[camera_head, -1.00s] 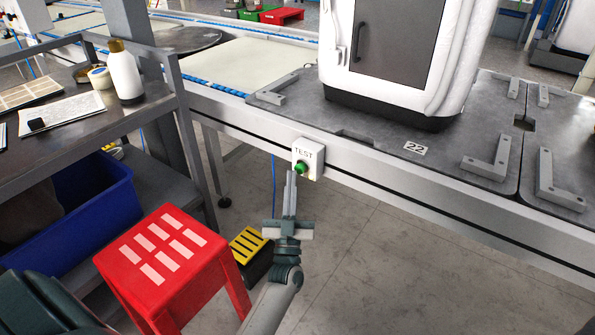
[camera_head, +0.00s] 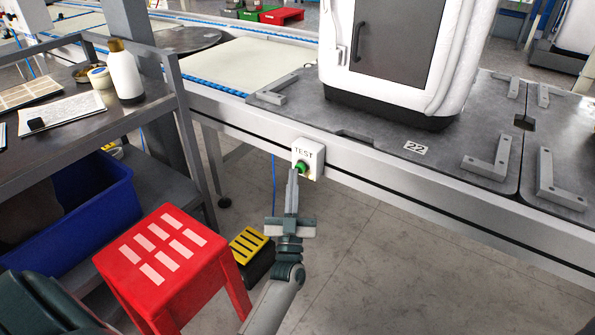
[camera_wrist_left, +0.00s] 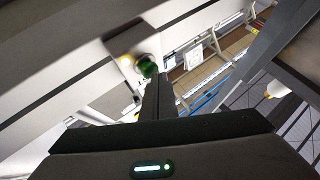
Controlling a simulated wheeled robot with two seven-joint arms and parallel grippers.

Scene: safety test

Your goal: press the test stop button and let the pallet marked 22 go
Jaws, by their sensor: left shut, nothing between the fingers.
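The test stop button is a green button (camera_head: 302,167) on a white box marked TEST (camera_head: 309,154), fixed to the conveyor's side rail. My left gripper (camera_head: 293,172) is shut and empty, its fingertips at the button's lower left; whether they touch it I cannot tell. In the left wrist view the green button (camera_wrist_left: 147,66) is just beyond the tips of the shut fingers (camera_wrist_left: 155,80). The pallet marked 22 (camera_head: 380,150) is a dark plate on the conveyor, carrying a white machine (camera_head: 390,50) with a grey door. My right gripper is not in view.
A red stool (camera_head: 195,290) and a black and yellow step (camera_head: 250,245) stand left of my arm. A grey workbench (camera_head: 75,135) with a white bottle (camera_head: 126,75) is at the left, a blue bin (camera_head: 95,205) below. Floor to the right is clear.

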